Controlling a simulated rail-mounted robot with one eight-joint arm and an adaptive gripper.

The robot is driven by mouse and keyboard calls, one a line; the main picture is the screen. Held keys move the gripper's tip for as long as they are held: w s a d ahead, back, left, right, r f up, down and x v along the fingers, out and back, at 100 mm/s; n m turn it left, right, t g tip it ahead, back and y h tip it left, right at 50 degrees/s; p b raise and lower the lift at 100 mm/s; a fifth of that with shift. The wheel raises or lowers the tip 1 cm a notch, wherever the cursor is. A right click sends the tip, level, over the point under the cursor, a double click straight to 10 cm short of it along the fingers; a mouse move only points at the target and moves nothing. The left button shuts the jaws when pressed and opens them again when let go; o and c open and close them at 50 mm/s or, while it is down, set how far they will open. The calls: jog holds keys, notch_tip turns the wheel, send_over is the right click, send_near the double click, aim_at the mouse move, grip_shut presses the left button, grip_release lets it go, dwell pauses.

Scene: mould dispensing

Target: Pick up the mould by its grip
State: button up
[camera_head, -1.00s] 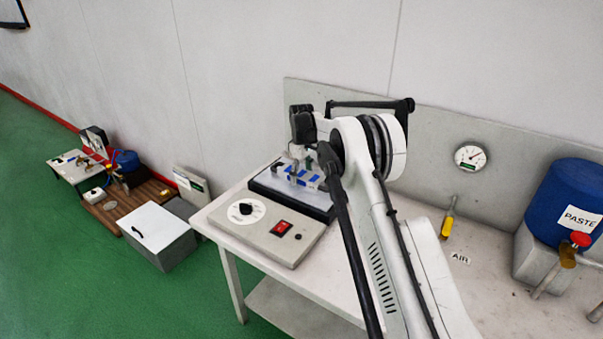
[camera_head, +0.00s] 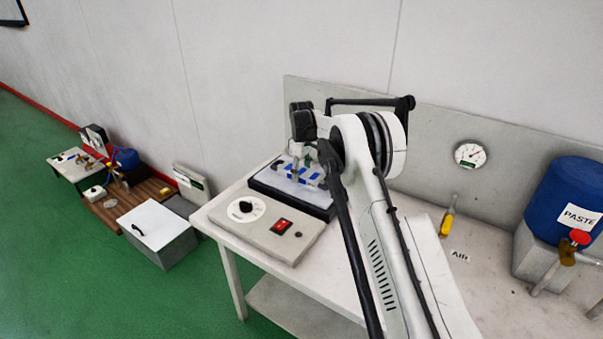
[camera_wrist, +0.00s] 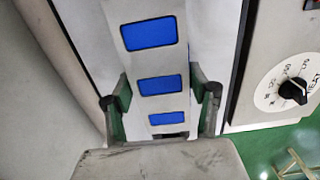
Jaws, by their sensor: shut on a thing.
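The mould (camera_wrist: 155,62) is a pale strip with several blue rectangular pockets. It lies on the white top of a black-edged heating plate (camera_head: 318,207) at the back left of the bench, where the mould (camera_head: 309,178) is partly covered by my arm. In the wrist view my gripper (camera_wrist: 165,104) has one dark finger on each side of the mould's near end, closed in on it. The grip itself is mostly hidden between the fingers, so the exact contact does not show. I cannot tell whether the mould is clear of the plate.
A control box with a dial (camera_head: 242,209) and a red switch (camera_head: 281,226) stands in front of the plate. A blue paste drum (camera_head: 566,200), a yellow-handled tool (camera_head: 448,222) and a wall gauge (camera_head: 470,155) are at the right. A low side area with a white box (camera_head: 157,232) is at the left.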

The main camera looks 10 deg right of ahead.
jog(key=shift+c, duration=0.6)
jog(key=shift+r+p, duration=1.15)
jog(key=shift+r, duration=2.9)
